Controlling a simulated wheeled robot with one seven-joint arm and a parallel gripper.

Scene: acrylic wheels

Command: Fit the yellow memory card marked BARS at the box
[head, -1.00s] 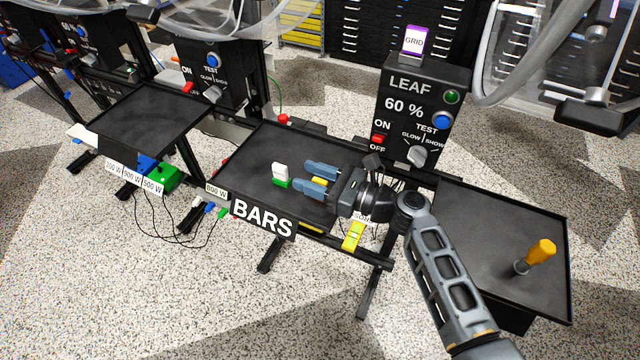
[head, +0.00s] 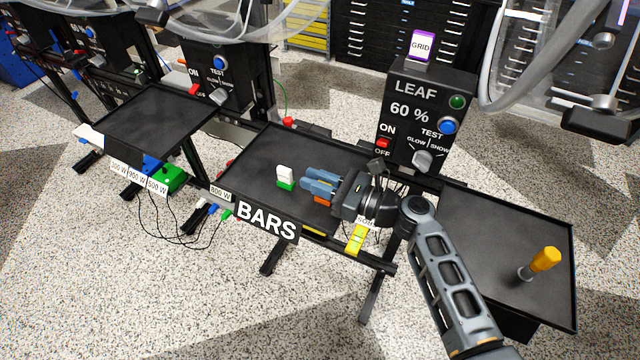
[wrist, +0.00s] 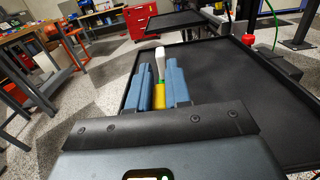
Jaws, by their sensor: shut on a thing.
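My gripper (head: 309,181) is low over the middle tray, fingers pointing left. No mark on the card can be read. The black box (head: 425,110) marked LEAF, 60 %, stands behind the tray on the right. A purple and white card (head: 422,45) marked GRID stands upright at its top. The BARS sign (head: 266,222) is on the tray's front edge.
A yellow-handled tool (head: 544,260) stands on the right tray (head: 475,235). A clear wheel rim (head: 490,75) hangs near the box. A yellow piece (head: 356,240) sits below the tray edge.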

